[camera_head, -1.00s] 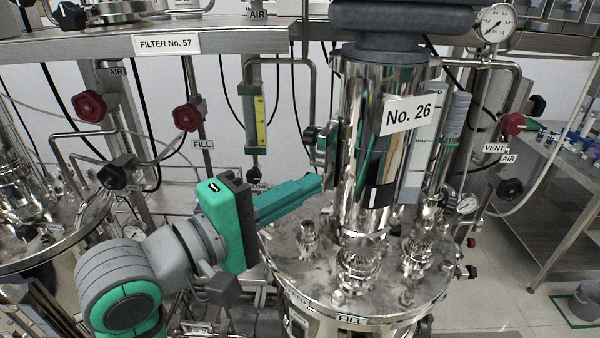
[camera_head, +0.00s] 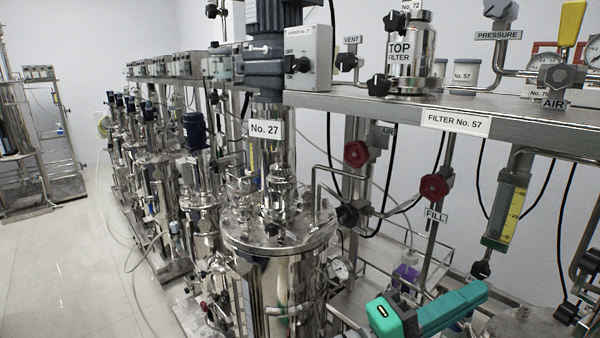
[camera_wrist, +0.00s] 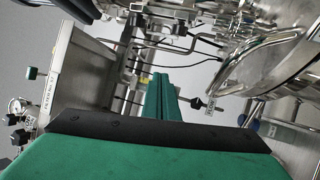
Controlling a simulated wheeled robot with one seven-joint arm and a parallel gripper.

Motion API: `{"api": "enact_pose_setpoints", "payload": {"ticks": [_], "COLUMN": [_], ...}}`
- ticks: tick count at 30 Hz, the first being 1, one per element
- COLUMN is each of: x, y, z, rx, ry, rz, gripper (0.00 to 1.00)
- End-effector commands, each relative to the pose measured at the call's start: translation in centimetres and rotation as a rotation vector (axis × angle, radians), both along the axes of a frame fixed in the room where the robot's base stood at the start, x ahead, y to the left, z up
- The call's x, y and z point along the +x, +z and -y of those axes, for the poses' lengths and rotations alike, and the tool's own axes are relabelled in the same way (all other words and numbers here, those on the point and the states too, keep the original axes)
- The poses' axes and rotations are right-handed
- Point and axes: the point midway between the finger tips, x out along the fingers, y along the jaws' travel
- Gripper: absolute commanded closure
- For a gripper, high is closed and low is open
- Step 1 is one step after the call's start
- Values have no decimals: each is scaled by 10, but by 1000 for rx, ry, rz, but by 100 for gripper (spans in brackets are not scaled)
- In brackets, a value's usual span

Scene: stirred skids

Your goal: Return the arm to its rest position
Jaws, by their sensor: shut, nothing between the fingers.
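My gripper (camera_head: 478,294) is green with a dark grey body and shows at the lower right of the head view. Its fingers point to the right and are shut with nothing between them. It is below the yellow-scaled flow gauge and to the right of the No. 27 vessel (camera_head: 280,255), apart from it. In the wrist view my gripper (camera_wrist: 163,82) shows as two green fingers close together. The rest of my arm is mostly outside the head view.
A steel shelf (camera_head: 340,103) with the FILTER No. 57 label (camera_head: 456,122) runs above. Red valve knobs (camera_head: 434,187) and the flow gauge (camera_head: 505,212) stand behind my gripper. A row of vessels recedes to the left. The floor (camera_head: 80,270) at far left is clear.

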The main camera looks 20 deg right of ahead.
Motion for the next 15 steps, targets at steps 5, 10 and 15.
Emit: {"api": "enact_pose_setpoints", "payload": {"ticks": [5, 10, 15], "x": [51, 91, 117], "y": [-45, -94, -151], "z": [-19, -49, -85], "rx": [-60, -68, -26], "ry": [229, 462, 691], "rz": [-34, -34, -16], "gripper": [100, 100, 100]}}
